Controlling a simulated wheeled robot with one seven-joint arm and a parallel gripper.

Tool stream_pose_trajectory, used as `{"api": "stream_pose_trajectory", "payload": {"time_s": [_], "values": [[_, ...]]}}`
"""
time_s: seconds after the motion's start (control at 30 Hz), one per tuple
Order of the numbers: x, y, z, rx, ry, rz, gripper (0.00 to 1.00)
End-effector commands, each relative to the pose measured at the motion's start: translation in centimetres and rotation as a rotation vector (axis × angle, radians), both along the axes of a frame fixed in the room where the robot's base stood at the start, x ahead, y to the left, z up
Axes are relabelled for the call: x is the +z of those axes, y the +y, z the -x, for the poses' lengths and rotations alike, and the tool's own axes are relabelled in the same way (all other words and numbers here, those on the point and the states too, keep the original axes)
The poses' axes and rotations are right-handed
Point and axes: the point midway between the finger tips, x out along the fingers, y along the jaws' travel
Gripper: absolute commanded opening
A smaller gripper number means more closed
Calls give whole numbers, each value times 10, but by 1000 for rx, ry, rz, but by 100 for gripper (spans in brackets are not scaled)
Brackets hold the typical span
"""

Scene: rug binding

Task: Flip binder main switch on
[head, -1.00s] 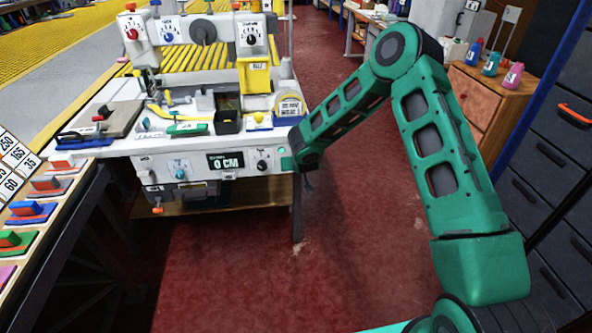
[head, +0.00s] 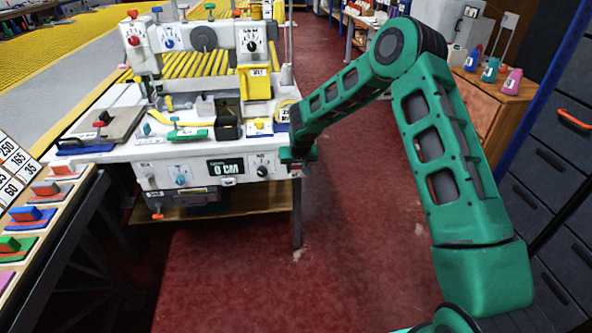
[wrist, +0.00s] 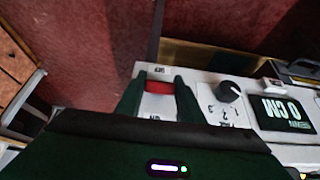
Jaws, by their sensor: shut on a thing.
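The binder (head: 215,150) is a white machine with a front panel, a dial (head: 262,170) and a display (head: 226,167) reading "0 CM". Its red switch (wrist: 159,87) sits on the panel beside the dial, between two small labels, in the wrist view. My gripper (wrist: 159,82) is shut on the red switch, one green finger on each side of it. I cannot tell which way the switch is set. In the head view my gripper (head: 297,160) is at the right end of the panel and hides the switch.
The machine top holds a black bin (head: 228,127), a yellow container (head: 256,82) and small tools. Dark drawers (head: 545,190) stand at the right. The red floor (head: 350,240) between is clear.

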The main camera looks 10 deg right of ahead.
Motion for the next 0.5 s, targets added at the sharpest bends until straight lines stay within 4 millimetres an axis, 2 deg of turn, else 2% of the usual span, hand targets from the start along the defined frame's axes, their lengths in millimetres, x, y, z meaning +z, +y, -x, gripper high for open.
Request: {"api": "stream_pose_trajectory", "payload": {"time_s": [0.17,0.2,0.23,0.5], "values": [[2,0,-1,-1,-4,0,12],[2,0,-1,-1,-4,0,44],[2,0,-1,-1,-4,0,51],[1,0,-1,-1,-3,0,53]]}}
